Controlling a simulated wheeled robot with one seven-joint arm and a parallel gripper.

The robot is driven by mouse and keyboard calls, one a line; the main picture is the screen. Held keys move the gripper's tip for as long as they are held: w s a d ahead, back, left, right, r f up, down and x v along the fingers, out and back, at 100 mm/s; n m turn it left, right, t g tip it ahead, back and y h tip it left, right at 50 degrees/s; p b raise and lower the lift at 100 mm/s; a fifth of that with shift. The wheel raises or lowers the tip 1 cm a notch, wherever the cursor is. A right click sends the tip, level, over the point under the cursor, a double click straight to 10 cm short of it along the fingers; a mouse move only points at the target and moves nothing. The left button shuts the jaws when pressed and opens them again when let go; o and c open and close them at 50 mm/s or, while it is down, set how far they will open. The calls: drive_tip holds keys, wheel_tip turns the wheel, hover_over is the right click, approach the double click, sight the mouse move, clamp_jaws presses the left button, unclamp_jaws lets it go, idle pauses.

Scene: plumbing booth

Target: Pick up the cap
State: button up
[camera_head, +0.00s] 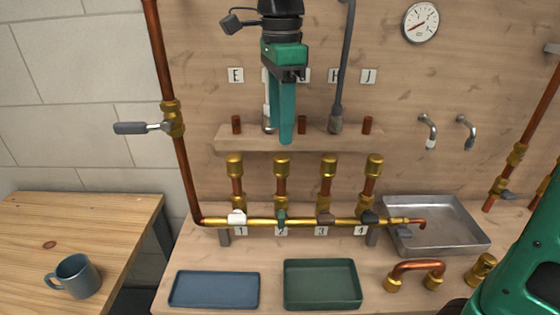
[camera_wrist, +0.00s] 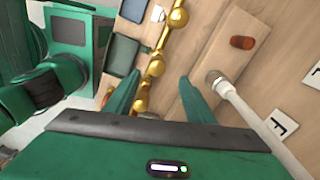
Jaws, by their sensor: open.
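Several brass caps sit on top of the short copper risers along the brass manifold. The leftmost brass cap (camera_head: 235,160) is above tag 1, and the rightmost brass cap (camera_head: 374,160) is above tag 4. I cannot tell which one is meant. Some brass fittings also show in the wrist view (camera_wrist: 178,18). My gripper (camera_head: 286,138) points down in front of the wooden shelf, above and slightly right of the second cap. In the wrist view its two green fingers (camera_wrist: 162,95) are apart, with nothing held between them.
A wooden shelf (camera_head: 300,143) with copper stubs and a grey hose fitting (camera_head: 336,123) lies behind my gripper. Below are the manifold valves, a blue tray (camera_head: 215,290), a green tray (camera_head: 322,290) and a metal basin (camera_head: 435,240). A mug (camera_head: 76,277) stands on the left table.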

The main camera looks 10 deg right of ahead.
sight(281, 156)
drive_tip(key=shift+s+f, duration=0.15)
drive_tip(key=shift+f, duration=1.6)
drive_tip(key=shift+s+f, duration=0.1)
drive_tip(key=shift+f, duration=1.65)
drive_tip(key=c, duration=1.1)
